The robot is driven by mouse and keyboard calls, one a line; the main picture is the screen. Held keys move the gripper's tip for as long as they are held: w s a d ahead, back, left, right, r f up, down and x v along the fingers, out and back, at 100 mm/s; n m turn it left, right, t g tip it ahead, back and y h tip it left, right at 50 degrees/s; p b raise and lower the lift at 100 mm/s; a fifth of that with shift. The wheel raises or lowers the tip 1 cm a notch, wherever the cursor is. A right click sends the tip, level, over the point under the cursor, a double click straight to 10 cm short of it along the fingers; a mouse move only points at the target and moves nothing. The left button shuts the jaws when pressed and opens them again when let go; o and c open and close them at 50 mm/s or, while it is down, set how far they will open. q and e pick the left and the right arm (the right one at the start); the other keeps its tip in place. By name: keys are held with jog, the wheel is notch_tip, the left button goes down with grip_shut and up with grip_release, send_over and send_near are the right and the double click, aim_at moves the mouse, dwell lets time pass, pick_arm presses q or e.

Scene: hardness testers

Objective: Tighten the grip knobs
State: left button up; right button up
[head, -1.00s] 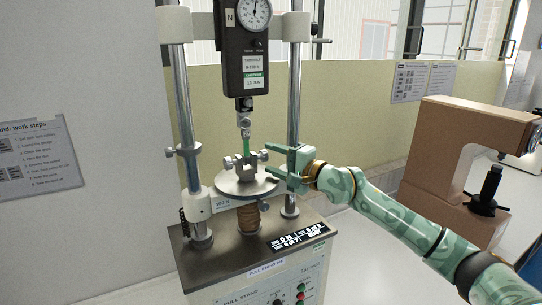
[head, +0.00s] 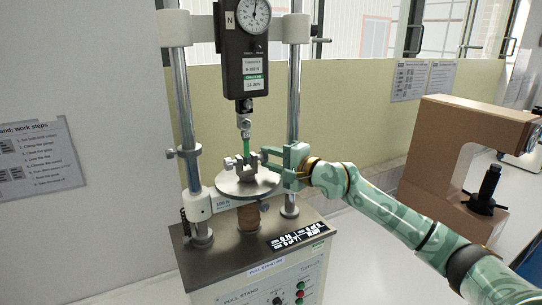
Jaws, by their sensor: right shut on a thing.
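The pull stand has a small metal lower grip (head: 246,168) on a round plate (head: 238,187). A green strip (head: 246,146) stands upright between the lower grip and the upper grip (head: 244,124), which hangs under the force gauge. A left grip knob (head: 228,164) sticks out from the lower grip's left side. My right gripper (head: 268,160) comes in from the right and is shut on the right grip knob, which its fingers mostly hide. My left gripper is out of view.
The force gauge (head: 244,60) hangs between two steel columns (head: 293,90); the right column stands close behind my right gripper. A brown tester (head: 435,150) stands on the bench at right. The wall left of the stand carries a work-steps sheet (head: 38,158).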

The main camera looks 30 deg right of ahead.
jog(key=g+p, duration=0.2)
jog(key=p, duration=0.1)
jog(key=r+m+g+p, duration=0.1)
jog(key=g+p, duration=0.1)
jog(key=p, duration=0.2)
jog(key=m+g+h+p, duration=0.1)
jog(key=g+p, duration=0.1)
jog(key=p, duration=0.1)
jog(key=shift+w+r+p, duration=0.2)
jog(key=shift+r+p, duration=0.15)
jog(key=shift+r, duration=0.05)
jog(key=shift+w+f+m+g+p, duration=0.15)
jog(key=shift+m+g+p, duration=0.15)
jog(key=shift+g+p, duration=1.05)
jog(key=o, duration=1)
jog(key=b+v, duration=0.4)
jog(key=v, duration=1.2)
jog(key=shift+a+r, duration=0.15)
jog(key=shift+r, duration=0.05)
